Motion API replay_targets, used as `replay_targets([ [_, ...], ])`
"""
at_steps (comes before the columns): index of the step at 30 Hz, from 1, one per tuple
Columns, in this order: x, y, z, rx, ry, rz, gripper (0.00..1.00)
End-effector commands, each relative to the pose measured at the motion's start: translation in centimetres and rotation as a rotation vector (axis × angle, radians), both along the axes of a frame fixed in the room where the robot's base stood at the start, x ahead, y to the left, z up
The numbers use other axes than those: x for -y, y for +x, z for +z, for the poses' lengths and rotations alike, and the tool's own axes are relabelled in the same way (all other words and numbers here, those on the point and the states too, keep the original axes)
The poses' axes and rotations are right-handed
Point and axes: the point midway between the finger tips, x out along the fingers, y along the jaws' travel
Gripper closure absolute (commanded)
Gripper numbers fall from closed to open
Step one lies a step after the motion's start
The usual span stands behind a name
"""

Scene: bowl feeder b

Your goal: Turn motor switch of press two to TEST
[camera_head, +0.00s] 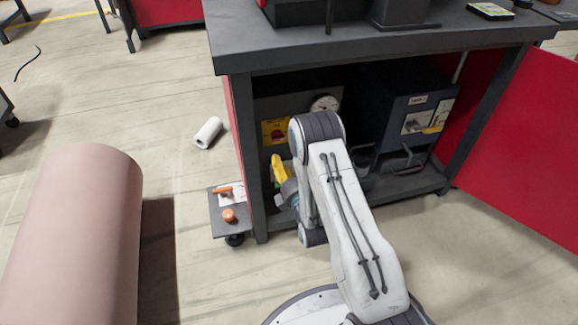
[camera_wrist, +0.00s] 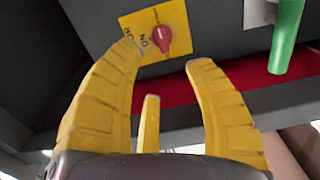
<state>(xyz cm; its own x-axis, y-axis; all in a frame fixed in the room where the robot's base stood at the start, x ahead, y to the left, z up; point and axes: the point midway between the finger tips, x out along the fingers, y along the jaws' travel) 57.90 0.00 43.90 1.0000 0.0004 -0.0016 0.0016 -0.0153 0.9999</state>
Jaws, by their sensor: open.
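A red rotary knob (camera_wrist: 162,38) sits on a yellow plate (camera_wrist: 176,14) in the wrist view, with dark lettering beside it that looks turned over; its setting is not readable. In the head view a yellow plate with a dark red knob (camera_head: 277,131) is on the grey panel inside the bench, left of a round dial. My gripper (camera_wrist: 163,58) is open and empty, its yellow fingers spread below the knob, apart from each other. In the head view my gripper (camera_head: 279,170) is below the yellow plate, partly hidden by my arm. Whether it touches the plate is unclear.
A dark cabinet (camera_head: 412,100) with a label and a yellow handle stands right inside the bench. The open red door (camera_head: 520,145) is at right. A low cart (camera_head: 218,215) stands left of the bench leg. A green rod (camera_wrist: 286,40) hangs right of the knob.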

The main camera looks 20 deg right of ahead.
Motion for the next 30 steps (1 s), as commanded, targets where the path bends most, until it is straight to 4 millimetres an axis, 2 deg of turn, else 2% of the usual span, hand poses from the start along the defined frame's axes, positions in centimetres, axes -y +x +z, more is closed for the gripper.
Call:
replay_targets([
  [3,0.0,-1.0,0.0,-0.001,0.000,0.000,0.52],
  [9,0.0,-1.7,0.1,0.001,0.000,0.000,0.52],
  [30,0.0,-1.7,0.0,0.001,0.000,0.000,0.52],
])
